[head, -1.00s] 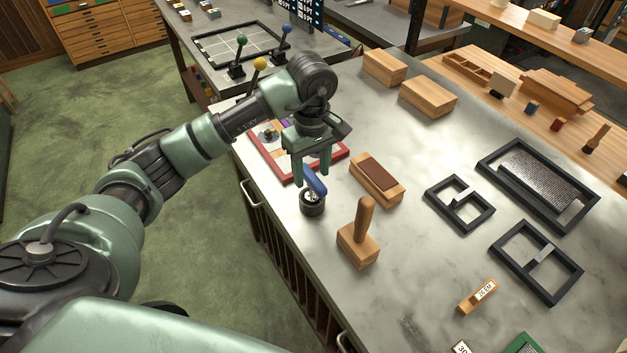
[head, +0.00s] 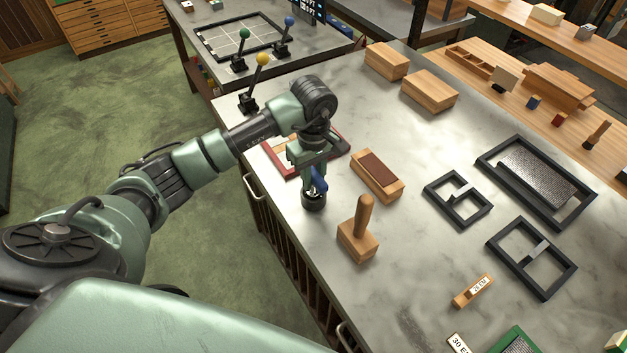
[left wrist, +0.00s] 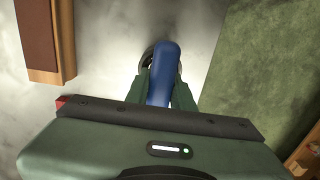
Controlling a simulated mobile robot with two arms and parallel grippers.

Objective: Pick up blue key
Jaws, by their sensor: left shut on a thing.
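The blue key (head: 319,183) stands tilted at a dark round holder (head: 313,202) on the metal bench, near its left edge. My left gripper (head: 314,184) points down over the holder and is shut on the blue key. In the left wrist view the blue key (left wrist: 163,72) shows between the green fingers (left wrist: 163,92), with part of the round holder (left wrist: 147,57) behind it. I cannot tell whether the key's lower end is still in the holder. My right gripper is not in view.
A wooden block with a brown top (head: 377,174) and a block with an upright handle (head: 358,236) lie close to the right of the gripper. A red-edged tray (head: 279,163) lies behind it. Black frames (head: 458,201) stand further right.

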